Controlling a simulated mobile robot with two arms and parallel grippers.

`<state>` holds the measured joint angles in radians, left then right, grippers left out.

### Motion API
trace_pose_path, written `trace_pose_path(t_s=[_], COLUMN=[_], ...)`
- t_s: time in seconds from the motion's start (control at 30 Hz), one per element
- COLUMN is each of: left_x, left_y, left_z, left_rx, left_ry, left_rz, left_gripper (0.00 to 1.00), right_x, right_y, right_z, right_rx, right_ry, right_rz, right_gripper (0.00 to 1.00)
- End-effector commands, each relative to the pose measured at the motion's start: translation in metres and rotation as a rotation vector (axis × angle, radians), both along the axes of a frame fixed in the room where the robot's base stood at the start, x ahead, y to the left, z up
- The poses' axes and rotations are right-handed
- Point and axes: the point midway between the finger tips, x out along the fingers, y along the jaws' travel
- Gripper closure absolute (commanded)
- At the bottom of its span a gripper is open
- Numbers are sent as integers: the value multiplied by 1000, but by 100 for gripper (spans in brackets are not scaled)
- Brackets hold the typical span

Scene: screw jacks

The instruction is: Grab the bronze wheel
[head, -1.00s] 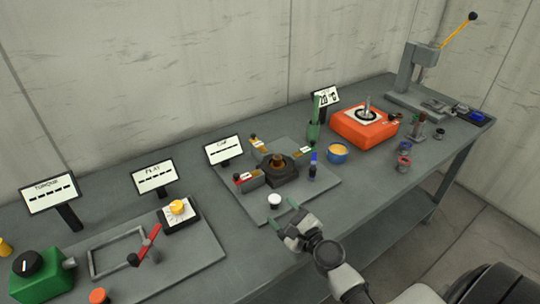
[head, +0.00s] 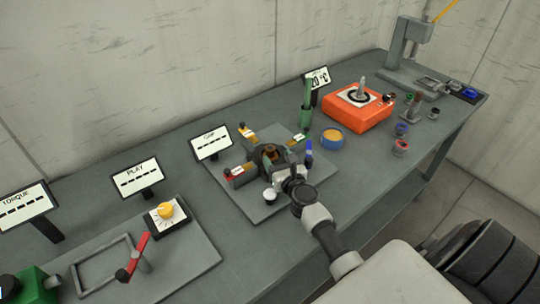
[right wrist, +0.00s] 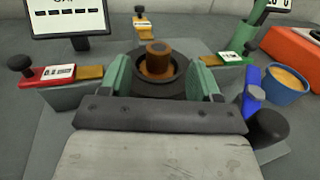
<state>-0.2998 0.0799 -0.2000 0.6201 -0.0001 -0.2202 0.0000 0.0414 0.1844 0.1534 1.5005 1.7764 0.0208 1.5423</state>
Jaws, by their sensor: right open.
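The bronze wheel (right wrist: 157,62) sits upright in a round dark housing (right wrist: 150,85) in the right wrist view. In the head view the bronze wheel (head: 269,151) shows partly behind my right gripper (head: 277,168). In the right wrist view my right gripper (right wrist: 161,70) is open, its green fingers on either side of the dark housing and the bronze piece. I cannot tell whether the fingers touch the housing. My left gripper is not in view.
Slide gauges with red (right wrist: 45,75), orange (right wrist: 145,28) and green (right wrist: 228,58) labels surround the housing. A blue-handled tool (head: 309,152) and a blue bowl (head: 332,139) stand to its right. A white-topped knob (head: 269,196) is in front. An orange box (head: 357,112) is farther right.

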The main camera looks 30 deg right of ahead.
Motion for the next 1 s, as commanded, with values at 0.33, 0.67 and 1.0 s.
trace_pose_path(t_s=[0.33,0.67,1.0], left_x=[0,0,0], left_y=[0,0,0], left_z=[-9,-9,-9], left_rx=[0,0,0], left_ry=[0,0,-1], left_rz=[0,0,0], left_gripper=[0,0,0], right_x=[41,41,42], right_y=[-7,-7,-7], right_z=[-1,-1,0], right_rx=[-2,-2,-3], right_ry=[-1,-1,-3], right_rz=[1,1,1], right_gripper=[37,56,100])
